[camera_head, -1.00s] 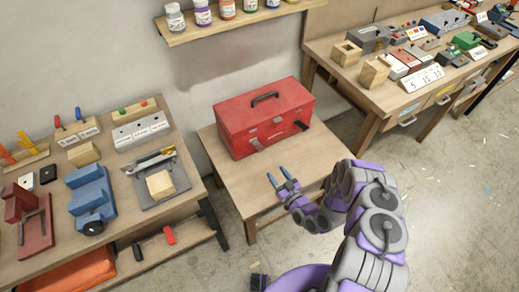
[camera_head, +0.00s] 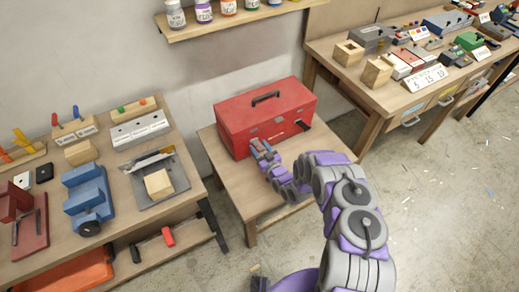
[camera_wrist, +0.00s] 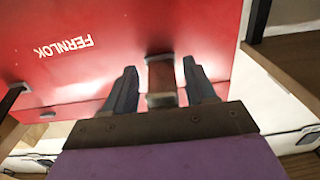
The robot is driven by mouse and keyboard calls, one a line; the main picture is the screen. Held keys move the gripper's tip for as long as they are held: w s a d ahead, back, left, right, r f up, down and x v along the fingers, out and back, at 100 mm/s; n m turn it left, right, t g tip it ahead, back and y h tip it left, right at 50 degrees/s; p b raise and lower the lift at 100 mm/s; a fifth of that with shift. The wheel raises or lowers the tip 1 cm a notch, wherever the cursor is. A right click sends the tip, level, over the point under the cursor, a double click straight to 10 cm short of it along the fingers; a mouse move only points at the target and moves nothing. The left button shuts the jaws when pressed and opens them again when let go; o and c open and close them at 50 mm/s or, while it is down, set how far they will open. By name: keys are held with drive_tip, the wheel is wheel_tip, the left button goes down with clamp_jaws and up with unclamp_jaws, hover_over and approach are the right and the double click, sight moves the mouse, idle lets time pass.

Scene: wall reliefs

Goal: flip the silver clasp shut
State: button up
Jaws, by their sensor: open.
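The red toolbox (camera_head: 262,115), with its lid down, stands on a small wooden table. My gripper (camera_head: 262,146) is at its front face, on the left side. In the wrist view the open fingers (camera_wrist: 162,82) stand on either side of the silver clasp (camera_wrist: 161,100), with gaps visible between clasp and fingers. The clasp has pale metal ends and a reddish middle; I cannot tell its exact angle. My gripper hides it in the head view. A dark clasp (camera_head: 303,125) sits on the toolbox's right side, also at the wrist view's left edge (camera_wrist: 12,97).
The small table (camera_head: 235,185) has free room in front of the toolbox. A workbench with a blue vise (camera_head: 88,200) is at left, another bench (camera_head: 385,95) at right. A shelf with jars (camera_head: 215,27) hangs above.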

drive_tip(key=shift+c, duration=0.4)
drive_tip(key=shift+a, duration=0.1)
clamp_jaws()
